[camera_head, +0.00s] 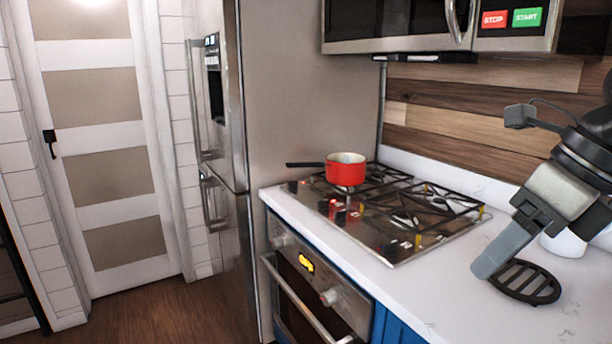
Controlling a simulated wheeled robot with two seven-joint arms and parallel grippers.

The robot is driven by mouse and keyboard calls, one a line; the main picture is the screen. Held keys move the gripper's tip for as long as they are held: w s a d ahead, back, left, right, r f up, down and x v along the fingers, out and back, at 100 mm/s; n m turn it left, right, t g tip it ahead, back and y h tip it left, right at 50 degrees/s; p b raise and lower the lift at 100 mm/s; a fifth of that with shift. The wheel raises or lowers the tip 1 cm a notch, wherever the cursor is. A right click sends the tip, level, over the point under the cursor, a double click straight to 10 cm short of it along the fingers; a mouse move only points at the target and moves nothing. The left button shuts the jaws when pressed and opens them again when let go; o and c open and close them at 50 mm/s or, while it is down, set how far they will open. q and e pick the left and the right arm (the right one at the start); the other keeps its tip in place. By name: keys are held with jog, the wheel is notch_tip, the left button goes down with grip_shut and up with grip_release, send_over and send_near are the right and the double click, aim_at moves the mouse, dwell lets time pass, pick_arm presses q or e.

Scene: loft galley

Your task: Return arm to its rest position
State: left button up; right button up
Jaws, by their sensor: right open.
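My right arm comes in from the right edge, and its gripper (494,264) points down and left above the white counter (440,290). The gripper is open and I see nothing held in it. One grey finger shows clearly; the other is mostly hidden behind it. A round black slatted trivet (541,290) lies on the counter just below and to the right of the fingertip. I cannot tell if the finger touches it. My left gripper is not in view.
A red pot (345,172) stands on the gas cooktop (400,248), its handle pointing left. A white round item (565,244) is partly hidden behind my gripper. A microwave (400,25) hangs above. An oven (318,290), fridge (222,120) and door (100,150) are left.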

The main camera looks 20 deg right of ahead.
jog(key=w+a+f+m+t+y+b, duration=0.25)
jog(key=a+f+m+y, duration=0.25)
jog(key=a+y, duration=0.4)
jog(key=w+a+f+m+t+y+b, duration=0.15)
jog(key=w+a+f+m+y, duration=0.25)
jog(key=a+y, duration=0.5)
jog(key=w+d+f+m+t+h+b, duration=0.1)
jog(key=w+d+f+m+t+h, duration=0.1)
jog(key=f+m+t+h, duration=0.55)
jog(key=w+d+f+m+t+h+b, duration=0.25)
jog(key=f+m+h, duration=0.25)
jog(key=f+m, duration=0.65)
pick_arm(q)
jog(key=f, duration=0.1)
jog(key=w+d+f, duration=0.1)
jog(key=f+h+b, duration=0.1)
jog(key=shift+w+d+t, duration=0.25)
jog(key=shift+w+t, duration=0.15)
pick_arm(e)
jog(key=s+a+f+m+g+h, duration=0.1)
jog(key=s+f+m+g+h, duration=0.1)
jog(key=s+f+m, duration=0.3)
jog(key=s+a+f+m+g+h, duration=0.2)
jog(key=s+f, duration=0.5)
jog(key=f, duration=0.7)
jog(key=m+g+h, duration=0.1)
jog(key=m+g, duration=0.1)
jog(key=g, duration=0.1)
jog(key=shift+s+f+m, duration=0.15)
jog(key=shift+m, duration=0.25)
